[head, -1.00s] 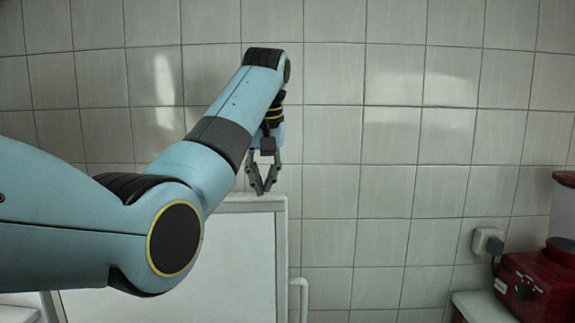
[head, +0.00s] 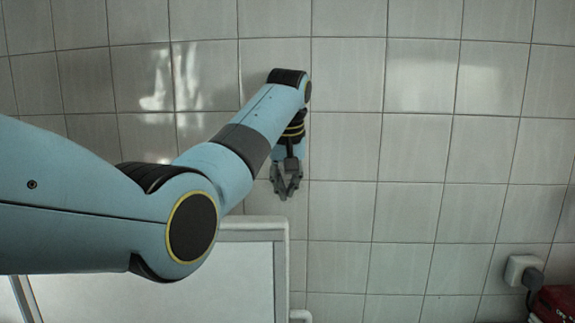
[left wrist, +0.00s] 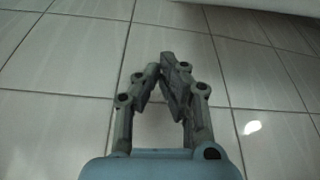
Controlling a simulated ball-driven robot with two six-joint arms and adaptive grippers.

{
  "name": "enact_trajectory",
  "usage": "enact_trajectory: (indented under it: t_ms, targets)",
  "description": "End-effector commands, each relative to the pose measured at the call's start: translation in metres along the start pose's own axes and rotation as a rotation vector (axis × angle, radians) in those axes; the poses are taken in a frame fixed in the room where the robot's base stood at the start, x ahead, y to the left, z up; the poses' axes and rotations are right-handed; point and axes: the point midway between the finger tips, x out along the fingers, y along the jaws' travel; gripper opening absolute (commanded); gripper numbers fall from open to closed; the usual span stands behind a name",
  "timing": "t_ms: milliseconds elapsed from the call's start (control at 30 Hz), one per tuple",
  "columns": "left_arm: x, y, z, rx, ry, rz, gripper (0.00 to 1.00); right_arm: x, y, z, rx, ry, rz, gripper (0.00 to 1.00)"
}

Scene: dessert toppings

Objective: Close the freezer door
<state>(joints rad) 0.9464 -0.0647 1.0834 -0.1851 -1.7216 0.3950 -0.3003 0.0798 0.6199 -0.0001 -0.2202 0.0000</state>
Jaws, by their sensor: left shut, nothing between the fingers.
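A white freezer door (head: 150,285) with a pale grey frame stands upright in the lower left of the head view, partly hidden behind my left arm. A white handle (head: 300,316) shows at its right edge, cut off by the picture's bottom. My left gripper (head: 286,196) is shut and empty, pointing down above the door's top right corner, apart from it in the picture. The freezer body cannot be made out. My right gripper is not in view.
A tiled wall (head: 430,150) fills the background. A wall socket with a plug (head: 522,270) is at the lower right, with part of a red appliance (head: 556,303) below it. The space right of my left gripper is clear.

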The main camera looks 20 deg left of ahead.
Motion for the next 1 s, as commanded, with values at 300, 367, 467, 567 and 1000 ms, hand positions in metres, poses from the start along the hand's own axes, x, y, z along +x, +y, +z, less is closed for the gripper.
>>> enact_trajectory:
  t_ms: [300, 367, 467, 567, 1000]
  targets:
    - [0.021, 0.001, 0.018, 0.001, -0.001, 0.002, 0.0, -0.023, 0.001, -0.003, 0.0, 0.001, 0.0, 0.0]
    - [0.018, 0.001, 0.024, 0.001, -0.001, 0.002, 0.0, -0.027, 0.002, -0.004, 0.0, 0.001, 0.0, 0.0]
    - [0.016, 0.0, 0.032, 0.001, -0.001, 0.001, 0.0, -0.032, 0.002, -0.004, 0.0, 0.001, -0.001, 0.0]
    - [0.015, 0.0, 0.037, 0.0, 0.0, 0.0, 0.0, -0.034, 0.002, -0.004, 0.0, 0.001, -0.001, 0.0]
    - [0.016, 0.0, 0.037, 0.002, 0.0, 0.0, 0.0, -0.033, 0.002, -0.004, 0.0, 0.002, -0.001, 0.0]
